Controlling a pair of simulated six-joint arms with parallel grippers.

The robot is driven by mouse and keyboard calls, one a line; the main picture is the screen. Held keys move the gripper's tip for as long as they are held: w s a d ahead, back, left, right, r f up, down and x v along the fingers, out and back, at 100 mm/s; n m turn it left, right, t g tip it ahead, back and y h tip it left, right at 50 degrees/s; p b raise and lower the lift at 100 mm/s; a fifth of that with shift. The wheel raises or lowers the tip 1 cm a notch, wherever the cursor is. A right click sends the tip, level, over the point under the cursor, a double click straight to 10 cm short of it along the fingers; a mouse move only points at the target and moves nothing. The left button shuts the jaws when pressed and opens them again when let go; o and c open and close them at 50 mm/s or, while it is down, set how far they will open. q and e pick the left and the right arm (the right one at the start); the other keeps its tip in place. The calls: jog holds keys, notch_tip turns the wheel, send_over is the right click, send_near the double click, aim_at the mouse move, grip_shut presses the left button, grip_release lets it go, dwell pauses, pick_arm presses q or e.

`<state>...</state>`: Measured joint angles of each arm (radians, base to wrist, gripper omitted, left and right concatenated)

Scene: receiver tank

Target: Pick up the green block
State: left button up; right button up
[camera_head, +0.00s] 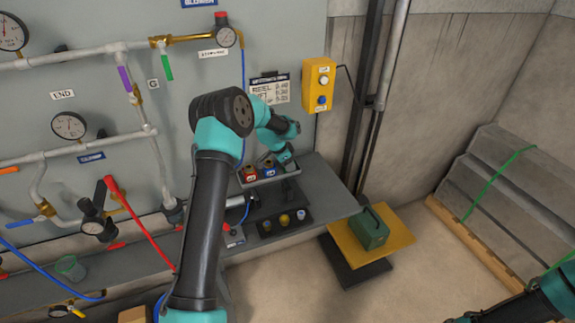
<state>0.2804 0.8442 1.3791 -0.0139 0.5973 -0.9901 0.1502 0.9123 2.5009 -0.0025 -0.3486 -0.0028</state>
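My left arm reaches up the middle, and its gripper (279,163) is over the small tray (298,170) on the grey bench. The gripper is small and partly hidden by its own wrist, so I cannot tell whether its fingers are open or shut. Small red and blue pieces (252,174) show in the tray. I cannot make out a green block there. A dark green box with a handle (370,230) stands on the yellow platform (402,240), apart from the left gripper. My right arm shows only at the lower right corner; its gripper is out of view.
Pipes, gauges and a red lever (140,222) line the wall at left. A black holder (268,232) with round pieces lies on the bench (325,203). A yellow button box (319,85) hangs on the wall. Grey steps (520,180) stand at right; the floor before them is clear.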

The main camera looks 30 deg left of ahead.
pick_arm(q)
jog(key=c, duration=0.6)
notch_tip(320, 180, up, 10)
jog(key=shift+r, duration=0.1)
dwell(0.4)
dwell(0.4)
